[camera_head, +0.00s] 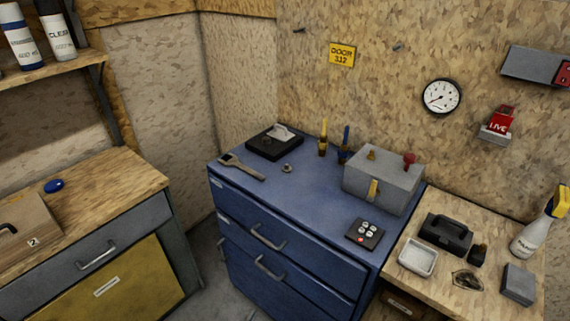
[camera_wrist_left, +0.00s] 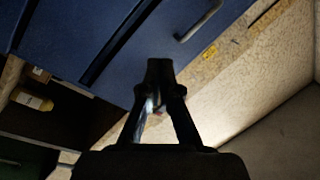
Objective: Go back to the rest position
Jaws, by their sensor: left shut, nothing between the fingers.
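My left gripper (camera_wrist_left: 160,70) shows only in the left wrist view, dark against the scene. Its two fingers meet at the tips and hold nothing. A blue drawer front with a metal handle (camera_wrist_left: 200,20) lies beyond it, at the top of that view. I cannot tell how far the fingertips are from it. Neither of my arms shows in the head view, and my right gripper is in neither view.
A blue drawer cabinet (camera_head: 310,212) stands in the middle, with a wrench (camera_head: 242,168), a grey box (camera_head: 382,187) and a button pad (camera_head: 365,234) on top. Wooden benches stand left (camera_head: 110,190) and right (camera_head: 490,235). A little grey floor (camera_head: 220,300) shows between the left bench and cabinet.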

